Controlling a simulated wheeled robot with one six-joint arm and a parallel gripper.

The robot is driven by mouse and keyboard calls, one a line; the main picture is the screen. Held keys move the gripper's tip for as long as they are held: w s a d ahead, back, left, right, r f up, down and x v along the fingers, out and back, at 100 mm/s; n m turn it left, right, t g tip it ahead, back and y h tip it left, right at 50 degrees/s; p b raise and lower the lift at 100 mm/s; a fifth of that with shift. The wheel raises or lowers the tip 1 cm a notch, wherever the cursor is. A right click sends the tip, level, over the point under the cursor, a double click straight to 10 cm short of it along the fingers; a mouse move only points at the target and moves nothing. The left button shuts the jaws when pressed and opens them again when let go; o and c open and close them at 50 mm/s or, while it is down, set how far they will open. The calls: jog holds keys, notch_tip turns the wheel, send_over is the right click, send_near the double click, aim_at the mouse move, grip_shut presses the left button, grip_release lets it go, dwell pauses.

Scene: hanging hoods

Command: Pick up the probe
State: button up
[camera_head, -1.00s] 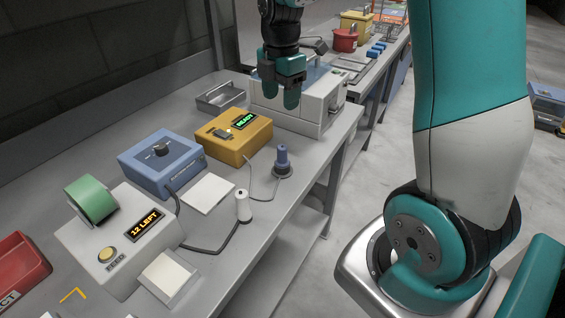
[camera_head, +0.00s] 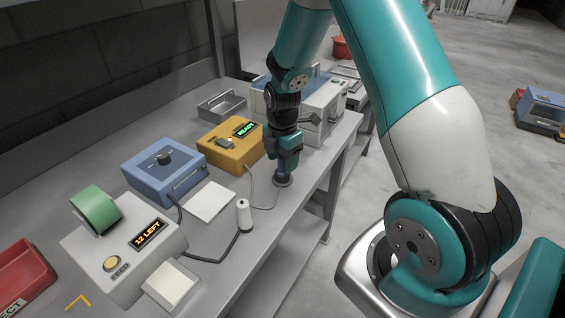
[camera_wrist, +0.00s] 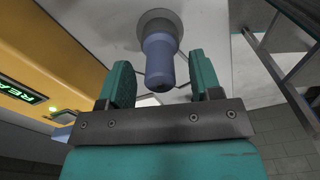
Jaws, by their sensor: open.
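The blue probe (camera_wrist: 160,58) stands upright in a round grey base on the bench. In the head view only its lower part (camera_head: 283,174) shows under my gripper (camera_head: 287,156); the rest is hidden. In the wrist view my gripper (camera_wrist: 160,68) is open, with one teal finger on each side of the probe. The probe's free end shows between the fingers, with a gap visible on both sides. A thin cable runs from the base area to the yellow box (camera_head: 222,153), whose display reads READY.
A white cylinder (camera_head: 244,216) on a dark cable stands nearby on the bench (camera_head: 225,266). A blue box (camera_head: 163,177), a white pad (camera_head: 209,203) and a label feeder (camera_head: 125,262) are to the left. A grey-white machine (camera_head: 330,105) stands behind my gripper. The bench's front edge is close to the probe.

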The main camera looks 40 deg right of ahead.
jog(key=shift+f, duration=0.95)
jog(key=shift+c, duration=0.2)
jog(key=c, duration=1)
jog(key=shift+o, duration=0.2)
